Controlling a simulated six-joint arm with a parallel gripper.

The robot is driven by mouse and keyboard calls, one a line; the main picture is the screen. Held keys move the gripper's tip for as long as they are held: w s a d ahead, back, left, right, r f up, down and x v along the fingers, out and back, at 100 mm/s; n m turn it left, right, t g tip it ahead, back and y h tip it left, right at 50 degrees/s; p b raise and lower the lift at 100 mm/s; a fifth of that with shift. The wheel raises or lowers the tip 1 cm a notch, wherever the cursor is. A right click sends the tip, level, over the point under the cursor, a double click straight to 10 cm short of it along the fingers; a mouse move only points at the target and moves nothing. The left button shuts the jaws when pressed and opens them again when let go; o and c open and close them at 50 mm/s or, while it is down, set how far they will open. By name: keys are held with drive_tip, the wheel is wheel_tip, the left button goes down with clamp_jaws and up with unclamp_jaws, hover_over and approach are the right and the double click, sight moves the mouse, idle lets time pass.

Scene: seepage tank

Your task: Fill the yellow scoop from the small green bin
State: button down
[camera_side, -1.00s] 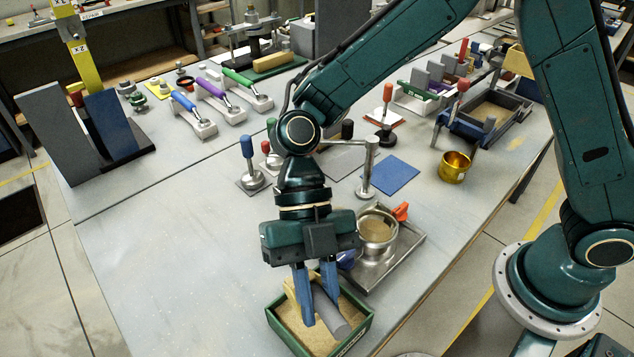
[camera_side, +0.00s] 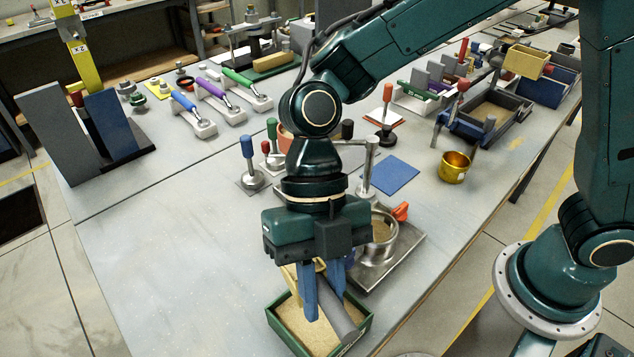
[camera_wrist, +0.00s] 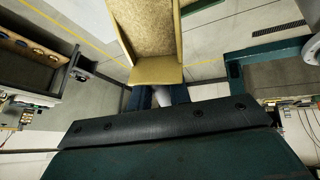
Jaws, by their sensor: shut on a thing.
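My gripper (camera_side: 325,307) is over the small green bin (camera_side: 364,327), shut on the grey handle (camera_side: 345,322) of the yellow scoop (camera_side: 291,275). The bin stands near the front edge of the bench, with tan grainy material (camera_side: 298,322) in it. In the side view the scoop's bowl is mostly hidden behind my fingers, at the bin's back left. The wrist view shows the yellow scoop (camera_wrist: 157,73) ahead of my fingers, with tan grains (camera_wrist: 149,25) spread in it. I cannot tell how deep they lie, or whether the scoop touches the bin.
A metal tray (camera_side: 408,262) with a round pot (camera_side: 380,240) of tan material stands just behind and right of the bin. A metal post (camera_side: 368,165) rises behind it. A brass cup (camera_side: 454,167) and a blue mat (camera_side: 390,176) lie farther back. The bench left of the bin is clear.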

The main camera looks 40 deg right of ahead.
sight(332, 305)
drive_tip(key=shift+s+a+r+t+h, duration=0.2)
drive_tip(key=shift+s+r+t, duration=0.3)
drive_tip(key=shift+r, duration=0.2)
drive_tip(key=shift+s+a+r+t+h, duration=0.1)
drive_tip(key=shift+s+r+t+h, duration=0.1)
drive_tip(key=shift+s+r+t, duration=0.4)
drive_tip(key=shift+w+r, duration=0.1)
drive_tip(key=shift+w, duration=0.05)
